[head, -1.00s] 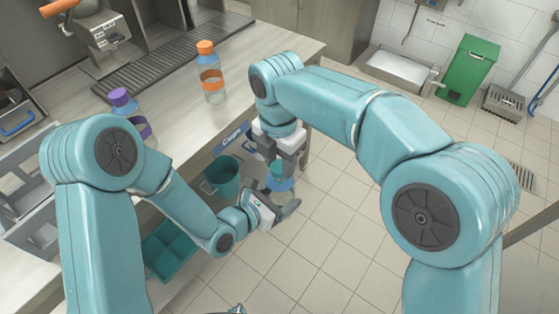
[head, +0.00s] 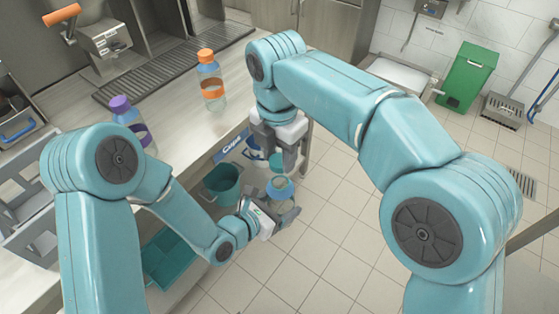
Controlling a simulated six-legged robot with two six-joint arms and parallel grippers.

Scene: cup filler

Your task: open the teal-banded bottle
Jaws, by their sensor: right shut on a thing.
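The teal-banded bottle (head: 281,189) is clear with a teal band and is roughly upright, in front of the counter and above the floor. My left gripper (head: 283,214) is shut around its lower body, which is partly hidden by the fingers. My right gripper (head: 277,158) points down from above and is shut on the teal cap (head: 276,161). The cap shows between its fingers, above the bottle. I cannot tell for sure whether the cap is fully clear of the neck.
An orange-banded bottle (head: 211,80) and a purple-capped bottle (head: 122,108) stand on the counter (head: 180,125). A teal bucket (head: 222,183) and a teal divided tray (head: 168,260) are below it. A green bin (head: 468,75) stands at the back.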

